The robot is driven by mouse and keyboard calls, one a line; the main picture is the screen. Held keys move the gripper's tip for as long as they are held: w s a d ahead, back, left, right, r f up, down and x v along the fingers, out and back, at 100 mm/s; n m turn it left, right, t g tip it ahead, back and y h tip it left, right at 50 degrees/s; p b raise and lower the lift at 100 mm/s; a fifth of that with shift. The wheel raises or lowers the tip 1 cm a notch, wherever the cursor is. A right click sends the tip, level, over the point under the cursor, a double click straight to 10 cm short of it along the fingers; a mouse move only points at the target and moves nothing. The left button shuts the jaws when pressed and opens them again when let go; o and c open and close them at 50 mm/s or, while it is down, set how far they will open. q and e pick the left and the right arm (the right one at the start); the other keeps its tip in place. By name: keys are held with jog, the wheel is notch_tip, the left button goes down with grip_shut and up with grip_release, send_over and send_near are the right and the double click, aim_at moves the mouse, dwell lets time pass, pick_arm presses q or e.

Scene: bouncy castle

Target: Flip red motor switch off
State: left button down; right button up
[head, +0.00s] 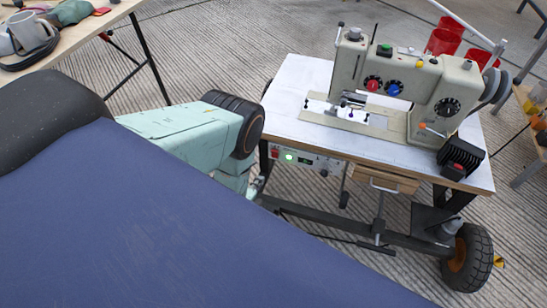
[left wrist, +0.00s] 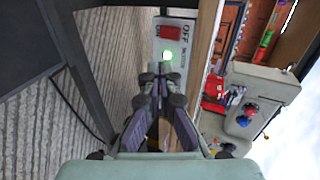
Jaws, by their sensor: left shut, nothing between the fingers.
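The red motor switch (head: 275,153) sits on a light control box (head: 318,163) under the front edge of the sewing table. A green light (head: 288,157) glows beside it. In the left wrist view the red switch (left wrist: 170,32) is at the top, near the word OFF, with the lit green light (left wrist: 167,56) between it and my fingers. My left gripper (left wrist: 160,78) is shut and empty, its tips pointing toward the box, apart from the switch in the picture. In the head view the left gripper (head: 256,186) is partly hidden by my arm. My right gripper does not show.
The sewing machine (head: 400,85) stands on the white tabletop (head: 300,80), whose edge overhangs the box. A wooden drawer (head: 388,179) hangs right of the box. A wheel (head: 468,257) and frame bars are below. Another table (head: 85,35) with a mug is at upper left.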

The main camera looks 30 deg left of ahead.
pick_arm(q)
jog(key=shift+s, duration=0.1)
dwell(0.3)
jog(key=b, duration=0.6)
send_near(275, 155)
notch_tip(275, 155, down, 3)
jog(key=w, duration=0.2)
jog(key=shift+w+a+r, duration=0.1)
jog(key=shift+w+a, duration=0.2)
jog(key=shift+w, duration=0.25)
jog(key=shift+w+a, duration=0.25)
jog(key=shift+w, duration=0.35)
jog(key=shift+w+a+r+b, duration=0.1)
jog(key=shift+w+r+b, duration=0.05)
jog(key=shift+w+b, duration=0.35)
jog(key=shift+w, duration=0.15)
